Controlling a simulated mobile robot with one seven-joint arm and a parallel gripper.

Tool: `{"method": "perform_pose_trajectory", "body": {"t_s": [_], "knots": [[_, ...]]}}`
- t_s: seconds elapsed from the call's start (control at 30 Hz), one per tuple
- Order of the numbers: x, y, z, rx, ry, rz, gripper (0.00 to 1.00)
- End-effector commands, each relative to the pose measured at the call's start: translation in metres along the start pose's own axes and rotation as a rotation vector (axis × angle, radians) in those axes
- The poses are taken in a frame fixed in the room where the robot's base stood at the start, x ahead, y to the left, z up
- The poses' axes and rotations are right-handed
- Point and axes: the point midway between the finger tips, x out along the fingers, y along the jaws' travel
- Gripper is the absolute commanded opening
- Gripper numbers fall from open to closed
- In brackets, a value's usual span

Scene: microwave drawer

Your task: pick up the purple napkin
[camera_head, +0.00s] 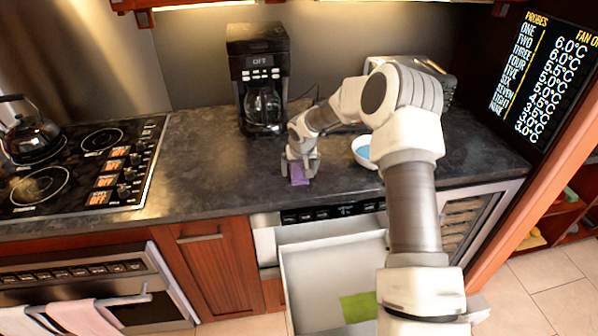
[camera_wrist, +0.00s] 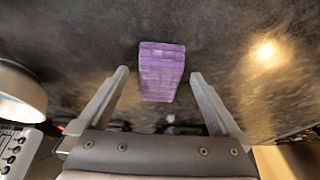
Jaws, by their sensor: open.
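The purple napkin (camera_head: 299,174) is a small folded block on the dark countertop, in front of the coffee maker. In the wrist view the napkin (camera_wrist: 161,72) lies ahead of the fingertips, roughly centred between them, with a gap on each side. My gripper (camera_head: 301,168) is open, with its fingers pointing down close to the napkin in the head view. In the wrist view both fingers of my gripper (camera_wrist: 160,75) show apart and empty. The exact height of the fingertips over the counter is hard to tell.
A black coffee maker (camera_head: 259,80) stands behind my gripper. A white bowl with blue inside (camera_head: 365,152) is close on the right. Below the counter edge, an open drawer (camera_head: 318,270) holds a green cloth (camera_head: 359,307). A stove (camera_head: 78,165) with a kettle (camera_head: 31,137) is left.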

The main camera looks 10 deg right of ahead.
Motion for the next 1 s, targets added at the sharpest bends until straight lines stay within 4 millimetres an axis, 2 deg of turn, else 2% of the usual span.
{"method": "perform_pose_trajectory", "body": {"t_s": [0.23, 0.7, 1.0], "knots": [[0.0008, -0.0001, -0.0002, 0.0, 0.001, 0.0, 0.98], [0.0005, -0.0001, -0.0001, 0.0, 0.001, 0.0, 0.14], [-0.0016, 0.0, -0.0013, 0.001, 0.001, 0.0, 0.14]]}}
